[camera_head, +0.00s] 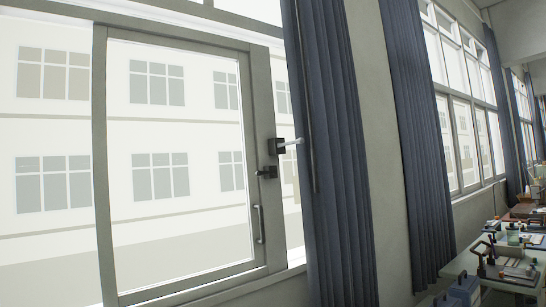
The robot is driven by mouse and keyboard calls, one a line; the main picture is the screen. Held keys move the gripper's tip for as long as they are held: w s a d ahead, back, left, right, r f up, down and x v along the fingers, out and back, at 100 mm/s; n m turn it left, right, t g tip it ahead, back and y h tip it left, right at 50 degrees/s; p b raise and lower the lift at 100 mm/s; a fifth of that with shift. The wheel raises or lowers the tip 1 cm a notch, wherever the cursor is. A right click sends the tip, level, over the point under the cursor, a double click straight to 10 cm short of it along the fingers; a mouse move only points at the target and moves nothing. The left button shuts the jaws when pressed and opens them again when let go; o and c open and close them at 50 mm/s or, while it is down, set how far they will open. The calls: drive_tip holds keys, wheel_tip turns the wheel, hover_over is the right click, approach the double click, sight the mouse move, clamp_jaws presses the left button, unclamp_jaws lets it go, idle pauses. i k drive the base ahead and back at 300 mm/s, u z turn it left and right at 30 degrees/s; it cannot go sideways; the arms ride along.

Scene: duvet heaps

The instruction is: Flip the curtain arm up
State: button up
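A dark square bracket (275,147) is on the right upright of the window frame. A short pale lever (291,143) sticks out from it to the right, nearly level, and its tip overlaps the edge of the blue curtain (343,160). I cannot tell whether the lever touches the cloth. A second dark block (266,172) sits just below on the same upright. A thin dark rod (308,110) hangs along the curtain. I cannot tell for sure which part is the curtain arm. My gripper is not in view.
The framed window (180,160) fills the left, with a curved handle (259,225) low on its right side. A second curtain (412,140) hangs beyond a bare wall strip (366,110). A cluttered table (470,262) stands at the lower right.

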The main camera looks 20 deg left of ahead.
sight(301, 141)
drive_tip(key=u, duration=0.15)
drive_tip(key=i, duration=2.7)
